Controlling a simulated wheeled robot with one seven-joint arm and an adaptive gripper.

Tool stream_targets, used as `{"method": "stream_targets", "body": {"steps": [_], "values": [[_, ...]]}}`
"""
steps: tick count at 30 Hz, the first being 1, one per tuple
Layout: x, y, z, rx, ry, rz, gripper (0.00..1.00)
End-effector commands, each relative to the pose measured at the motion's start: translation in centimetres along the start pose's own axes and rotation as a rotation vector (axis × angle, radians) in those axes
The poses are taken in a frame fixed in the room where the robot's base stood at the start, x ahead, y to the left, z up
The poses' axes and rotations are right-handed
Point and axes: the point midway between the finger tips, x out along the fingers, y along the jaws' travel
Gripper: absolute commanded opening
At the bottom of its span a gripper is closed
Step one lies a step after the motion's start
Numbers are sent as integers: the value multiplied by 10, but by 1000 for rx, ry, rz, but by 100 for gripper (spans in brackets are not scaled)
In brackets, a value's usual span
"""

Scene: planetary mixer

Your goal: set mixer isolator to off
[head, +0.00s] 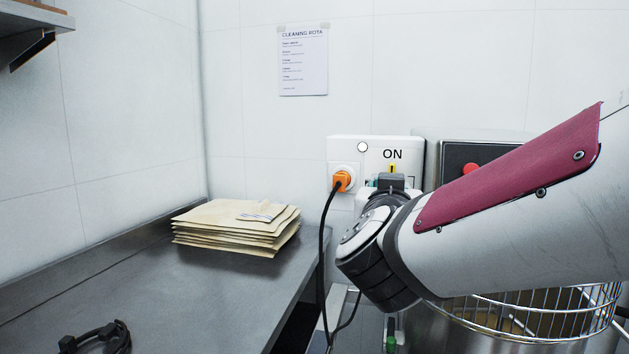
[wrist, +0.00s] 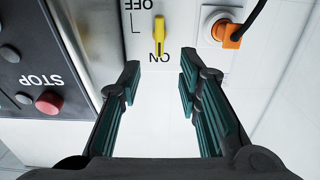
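The mixer isolator is a white wall box (head: 345,148) with a yellow lever, an ON label and a socket. The yellow lever (wrist: 160,35) points at the ON label (wrist: 158,57) in the wrist view, which is upside down. The OFF label (wrist: 140,4) is cut by the top edge there. My gripper (wrist: 160,76) is open and empty, its fingertips spread on either side of the lever's line and apart from it. In the head view my gripper (head: 391,184) is in front of the box's lower part and hides some of it; the lever's yellow tip (head: 392,168) shows above.
An orange plug (head: 342,180) with a black cable sits in the socket beside the lever. A dark control panel (wrist: 38,65) with a red STOP button (wrist: 49,102) is on the other side. A mixer bowl with wire guard (head: 540,315) stands below my arm. Paper sacks (head: 235,228) lie on the steel counter (head: 190,300).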

Motion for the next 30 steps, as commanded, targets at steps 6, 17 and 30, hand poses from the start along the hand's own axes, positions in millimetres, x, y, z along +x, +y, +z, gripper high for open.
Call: {"method": "stream_targets", "body": {"steps": [6, 17, 30], "values": [[39, 1, 2, 1, -2, 2, 32], [105, 1, 1, 0, -1, 1, 32], [128, 0, 0, 2, 0, -1, 32]]}}
